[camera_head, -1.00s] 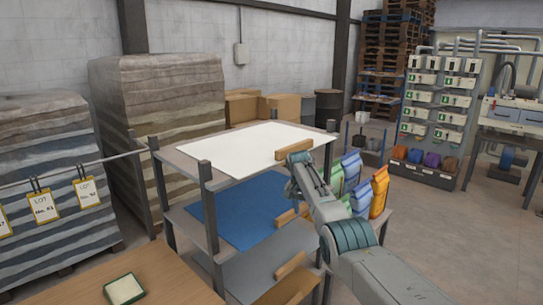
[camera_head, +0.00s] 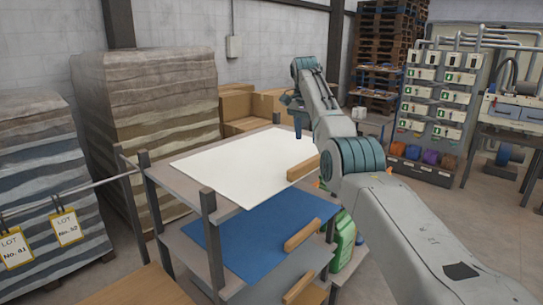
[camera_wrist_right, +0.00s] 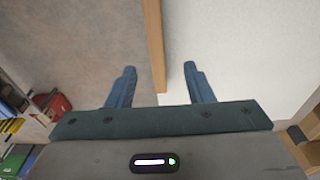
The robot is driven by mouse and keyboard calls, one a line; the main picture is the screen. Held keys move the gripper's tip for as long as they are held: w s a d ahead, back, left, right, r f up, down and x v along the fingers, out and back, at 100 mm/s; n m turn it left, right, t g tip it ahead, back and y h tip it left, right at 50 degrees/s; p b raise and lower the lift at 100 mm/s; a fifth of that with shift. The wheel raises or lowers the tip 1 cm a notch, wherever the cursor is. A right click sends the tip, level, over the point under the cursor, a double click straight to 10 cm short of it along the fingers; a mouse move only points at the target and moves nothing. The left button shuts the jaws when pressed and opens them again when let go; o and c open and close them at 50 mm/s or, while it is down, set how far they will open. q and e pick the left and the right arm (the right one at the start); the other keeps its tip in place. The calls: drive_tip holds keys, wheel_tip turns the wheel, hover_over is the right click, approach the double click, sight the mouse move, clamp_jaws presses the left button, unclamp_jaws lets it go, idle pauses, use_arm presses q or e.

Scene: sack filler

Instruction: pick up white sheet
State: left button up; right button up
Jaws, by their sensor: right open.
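The white sheet (camera_head: 245,165) lies flat on the top level of a grey rack (camera_head: 208,240). A wooden strip (camera_head: 303,168) stands at its right edge. My right gripper (camera_head: 297,122) is above the far right part of the rack, pointing down. In the right wrist view its two blue fingers (camera_wrist_right: 158,78) are apart with nothing held between them. There the white sheet (camera_wrist_right: 235,50) fills the right side and the wooden strip (camera_wrist_right: 154,45) runs between the fingertips. My left gripper is not in view.
A blue sheet (camera_head: 255,240) lies on the level below, with another wooden strip (camera_head: 303,233). A green bag (camera_head: 343,243) stands right of the rack. Wrapped stacks (camera_head: 150,110) stand at left and cardboard boxes (camera_head: 236,104) behind. The floor at right has free room.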

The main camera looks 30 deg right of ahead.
sight(309, 161)
drive_tip(key=shift+s+d+f, duration=0.1)
drive_tip(key=shift+f, duration=0.5)
drive_tip(key=shift+s+d+f+p, duration=0.1)
drive_tip(key=shift+s+f+p, duration=0.25)
drive_tip(key=shift+f, duration=0.25)
drive_tip(key=shift+s+d+f+p, duration=0.1)
drive_tip(key=shift+s+f+p, duration=0.25)
drive_tip(key=shift+f, duration=0.2)
drive_tip(key=shift+w+f, duration=0.2)
drive_tip(key=shift+f, duration=0.15)
drive_tip(key=shift+w+f, duration=0.2)
drive_tip(key=shift+f, duration=0.05)
drive_tip(key=f+p, duration=0.2)
drive_tip(key=p, duration=0.1)
drive_tip(key=shift+w+f, duration=0.25)
drive_tip(key=shift+s+d+f+p, duration=0.1)
drive_tip(key=shift+d+f+p, duration=0.1)
drive_tip(key=shift+f+p, duration=0.6)
drive_tip(key=shift+f, duration=0.5)
drive_tip(key=c, duration=1)
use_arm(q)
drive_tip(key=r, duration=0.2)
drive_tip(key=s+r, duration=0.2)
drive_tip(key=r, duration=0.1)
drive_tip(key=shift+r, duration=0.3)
use_arm(e)
clamp_jaws()
